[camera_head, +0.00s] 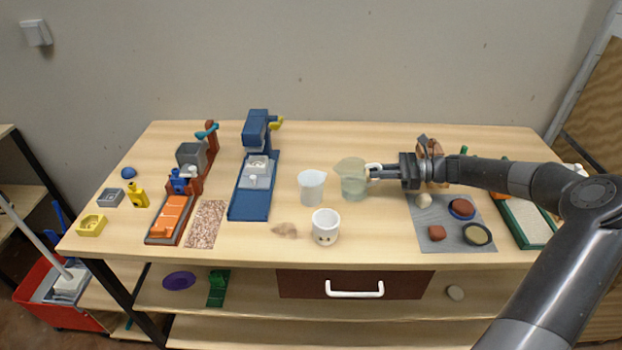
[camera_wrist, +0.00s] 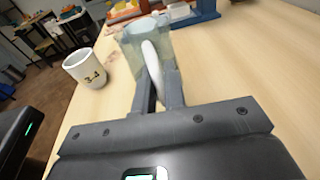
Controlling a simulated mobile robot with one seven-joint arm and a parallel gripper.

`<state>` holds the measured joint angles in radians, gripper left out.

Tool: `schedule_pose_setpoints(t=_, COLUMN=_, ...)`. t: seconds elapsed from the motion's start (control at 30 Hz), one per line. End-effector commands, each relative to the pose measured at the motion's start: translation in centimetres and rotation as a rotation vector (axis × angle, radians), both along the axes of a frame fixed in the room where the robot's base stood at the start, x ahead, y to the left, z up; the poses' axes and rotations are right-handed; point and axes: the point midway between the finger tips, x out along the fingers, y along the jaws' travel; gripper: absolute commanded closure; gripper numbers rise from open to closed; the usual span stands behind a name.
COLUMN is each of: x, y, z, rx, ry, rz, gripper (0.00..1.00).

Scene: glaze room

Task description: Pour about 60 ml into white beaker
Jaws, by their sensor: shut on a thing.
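The white beaker (camera_head: 312,187) is a translucent, spouted cup standing upright near the middle of the table. A clear jug (camera_head: 353,179) with pale yellowish contents is close to its right and looks upright. My gripper (camera_head: 374,172) comes from the right and is shut on the jug's white handle. In the wrist view the jug (camera_wrist: 133,58) is straight ahead of my gripper (camera_wrist: 160,88), with the handle between the fingers. I cannot tell whether the jug touches the table. The liquid level in the beaker is not readable.
A white mug (camera_head: 325,229) with dark marks stands in front of the beaker; it also shows in the wrist view (camera_wrist: 86,69). A beige lump (camera_head: 285,230) lies left of it. A blue machine (camera_head: 253,190) stands left. A grey mat (camera_head: 432,238) with small items lies right.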

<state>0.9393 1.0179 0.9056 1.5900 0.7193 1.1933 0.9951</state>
Motion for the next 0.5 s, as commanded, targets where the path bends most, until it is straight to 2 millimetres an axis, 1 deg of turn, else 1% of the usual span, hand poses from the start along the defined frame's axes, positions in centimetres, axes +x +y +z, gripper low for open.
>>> schedule_pose_setpoints(t=0.3, x=-0.2, y=1.9, z=1.9, rx=-0.206, ry=-0.026, rz=0.0, gripper=1.0)
schedule_pose_setpoints(t=0.5, x=-0.3, y=3.3, z=4.3, rx=-0.335, ry=-0.041, rz=0.0, gripper=1.0)
